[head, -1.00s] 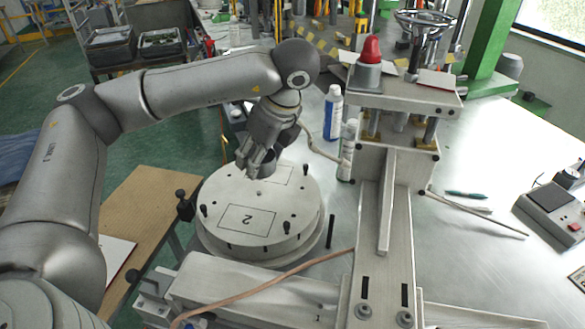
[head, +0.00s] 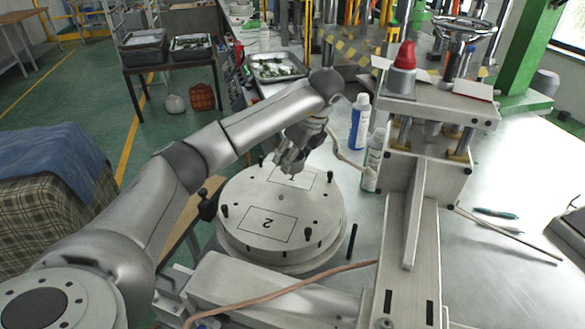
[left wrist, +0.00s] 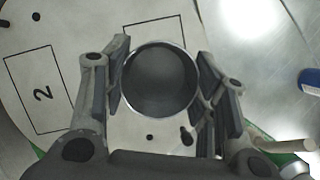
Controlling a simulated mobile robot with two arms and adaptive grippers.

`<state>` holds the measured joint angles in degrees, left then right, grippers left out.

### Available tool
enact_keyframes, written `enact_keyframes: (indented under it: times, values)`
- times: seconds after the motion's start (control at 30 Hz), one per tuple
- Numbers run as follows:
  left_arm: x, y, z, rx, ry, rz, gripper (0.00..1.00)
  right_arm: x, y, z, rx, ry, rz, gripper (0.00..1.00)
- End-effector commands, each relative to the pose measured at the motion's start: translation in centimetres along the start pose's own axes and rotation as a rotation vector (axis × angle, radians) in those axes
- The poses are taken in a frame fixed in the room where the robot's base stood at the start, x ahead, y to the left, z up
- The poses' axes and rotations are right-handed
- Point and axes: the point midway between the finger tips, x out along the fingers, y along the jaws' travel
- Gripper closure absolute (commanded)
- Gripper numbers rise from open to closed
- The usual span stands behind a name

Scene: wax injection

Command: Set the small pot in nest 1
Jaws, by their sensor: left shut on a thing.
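My left gripper (head: 290,168) is over the far side of the round white turntable (head: 318,215). In the left wrist view its two fingers (left wrist: 165,85) are shut on the small pot (left wrist: 160,78), a round grey cup seen from above with its open mouth up. The pot is hard to make out in the head view. A far outlined rectangle (head: 313,179) lies under the gripper; its number is hidden. The nearer outlined rectangle is marked 2 (head: 265,223). Whether the pot touches the turntable cannot be told. My right gripper is not in view.
Black pegs (head: 308,232) stand on the turntable. The press column (head: 412,215) with a red knob (head: 404,57) stands right of it. A blue-and-white bottle (head: 359,122) and another bottle (head: 375,160) stand behind. A brown hose (head: 285,285) crosses in front.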

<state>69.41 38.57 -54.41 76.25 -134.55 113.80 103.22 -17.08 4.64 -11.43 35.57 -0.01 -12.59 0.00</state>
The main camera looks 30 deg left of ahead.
Motion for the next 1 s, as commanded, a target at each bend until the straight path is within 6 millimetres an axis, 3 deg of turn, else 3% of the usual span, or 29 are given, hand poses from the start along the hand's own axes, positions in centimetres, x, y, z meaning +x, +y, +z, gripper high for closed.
enact_keyframes:
  times: [0.2, 0.43, 0.8, 0.83, 1.0]
  values:
    - [1.1, -0.7, 0.2, -0.001, 0.000, 0.000, 0.72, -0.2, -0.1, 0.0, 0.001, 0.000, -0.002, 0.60]
    - [3.5, -0.7, -0.8, 0.001, 0.000, 0.000, 0.72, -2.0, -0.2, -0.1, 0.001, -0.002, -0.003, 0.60]
    - [4.3, -0.7, -1.1, -0.001, -0.001, -0.003, 0.72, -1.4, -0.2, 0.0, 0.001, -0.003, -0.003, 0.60]
    - [4.2, -0.7, -1.1, 0.000, -0.001, -0.003, 0.46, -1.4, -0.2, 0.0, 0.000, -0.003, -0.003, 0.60]
    - [4.2, -0.7, -1.1, -0.001, -0.001, -0.003, 0.26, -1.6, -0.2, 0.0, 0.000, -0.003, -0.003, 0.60]
